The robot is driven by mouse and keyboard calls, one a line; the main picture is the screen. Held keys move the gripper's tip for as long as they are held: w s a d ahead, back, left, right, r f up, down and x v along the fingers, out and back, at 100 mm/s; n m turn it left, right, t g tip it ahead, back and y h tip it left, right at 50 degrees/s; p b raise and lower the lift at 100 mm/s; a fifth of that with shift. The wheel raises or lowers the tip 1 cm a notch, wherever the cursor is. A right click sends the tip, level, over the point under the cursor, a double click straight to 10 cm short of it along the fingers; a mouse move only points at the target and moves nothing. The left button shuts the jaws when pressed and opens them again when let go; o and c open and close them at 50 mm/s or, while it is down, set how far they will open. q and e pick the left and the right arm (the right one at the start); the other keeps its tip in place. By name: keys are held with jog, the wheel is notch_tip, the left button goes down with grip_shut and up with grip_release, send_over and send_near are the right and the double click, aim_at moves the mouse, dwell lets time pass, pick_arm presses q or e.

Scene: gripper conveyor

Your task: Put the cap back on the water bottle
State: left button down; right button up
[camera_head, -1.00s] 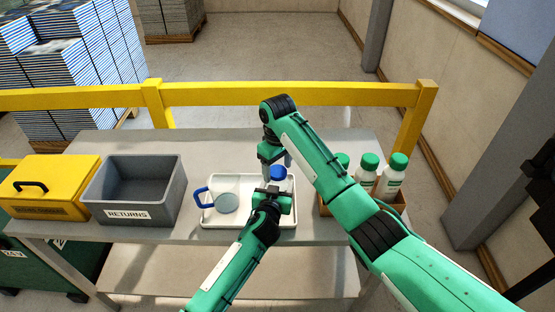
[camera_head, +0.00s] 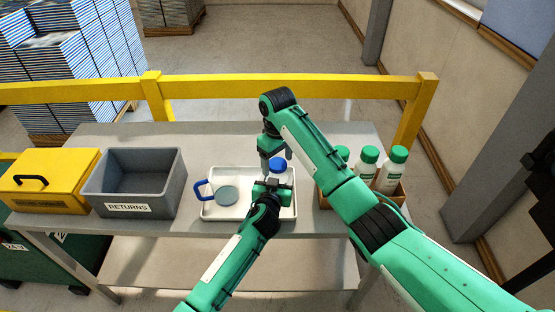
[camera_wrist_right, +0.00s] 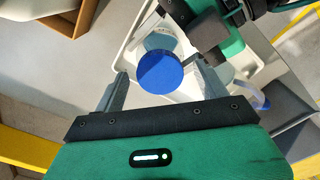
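The blue cap (camera_head: 277,164) shows above my left gripper in the head view, and as a round disc (camera_wrist_right: 160,73) in the right wrist view. It sits at the top of the clear water bottle (camera_head: 285,181), which is mostly hidden; I cannot tell how firmly it is seated. My right gripper (camera_head: 275,163) points down over it. Its fingers (camera_wrist_right: 160,88) are apart on both sides of the cap, with gaps visible. My left gripper (camera_head: 272,187) is low at the bottle's body and appears closed around it; the contact is partly hidden.
A white tray (camera_head: 240,213) lies under the bottle and holds a clear mug (camera_head: 226,194) with a blue handle. To the left are a grey returns bin (camera_head: 133,188) and a yellow box (camera_head: 48,185). Green-capped white bottles (camera_head: 390,172) stand at the right. A yellow rail runs behind.

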notch_tip(320, 180, up, 12)
dwell(0.8)
pick_arm(q)
jog(key=shift+c, duration=1.2)
grip_release()
jog(key=b+v, duration=0.2)
jog(key=v, duration=1.1)
jog(key=shift+s+r+b, duration=0.2)
jog(key=shift+s+b, duration=0.1)
jog(key=shift+s, duration=0.05)
pick_arm(e)
notch_tip(320, 180, down, 3)
jog(key=shift+r, duration=0.2)
pick_arm(q)
jog(key=shift+a, duration=0.15)
